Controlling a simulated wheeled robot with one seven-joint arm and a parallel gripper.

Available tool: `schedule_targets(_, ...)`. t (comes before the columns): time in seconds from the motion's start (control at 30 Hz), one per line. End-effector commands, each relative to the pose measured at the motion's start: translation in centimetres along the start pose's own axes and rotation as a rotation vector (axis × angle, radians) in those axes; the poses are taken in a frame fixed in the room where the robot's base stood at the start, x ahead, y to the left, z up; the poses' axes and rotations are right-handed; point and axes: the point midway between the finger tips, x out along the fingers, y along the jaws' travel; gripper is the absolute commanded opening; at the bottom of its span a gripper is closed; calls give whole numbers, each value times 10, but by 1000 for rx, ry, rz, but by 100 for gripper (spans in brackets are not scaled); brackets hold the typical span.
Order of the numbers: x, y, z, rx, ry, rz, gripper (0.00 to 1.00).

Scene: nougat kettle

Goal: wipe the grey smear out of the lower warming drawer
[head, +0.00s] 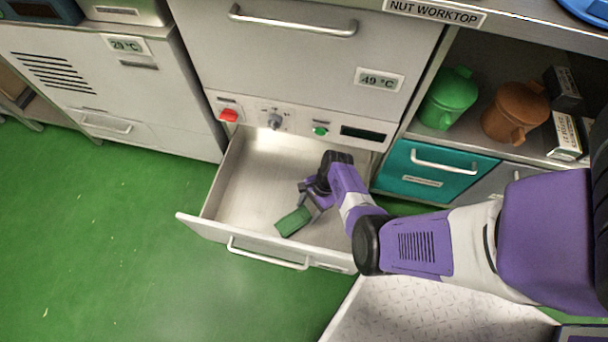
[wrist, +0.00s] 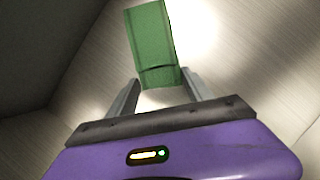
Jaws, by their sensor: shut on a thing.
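The lower warming drawer (head: 236,189) is pulled open in the head view, with a bare metal floor that also shows in the wrist view (wrist: 90,70). My gripper (head: 308,203) is inside the drawer, near its front wall. It is shut on a green block-shaped pad (head: 293,221), which also shows between the fingertips in the wrist view (wrist: 152,45). The pad is low over the drawer floor; I cannot tell whether it touches. I make out no grey smear on the visible floor. My arm hides the drawer's right part.
A control panel with a red knob (head: 229,115) and a green button (head: 320,131) sits above the drawer. A teal drawer (head: 435,172) is shut to the right, below a shelf with a green canister (head: 449,98) and a brown canister (head: 515,111). Green floor lies free at left.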

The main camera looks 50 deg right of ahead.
Motion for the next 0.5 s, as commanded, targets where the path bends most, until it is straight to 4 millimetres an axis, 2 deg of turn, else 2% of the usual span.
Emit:
schedule_targets(0.23, -4, 15, -12, 1, 0, 0, 27)
schedule_targets(0.5, -6, 16, -13, -1, 0, 0, 27)
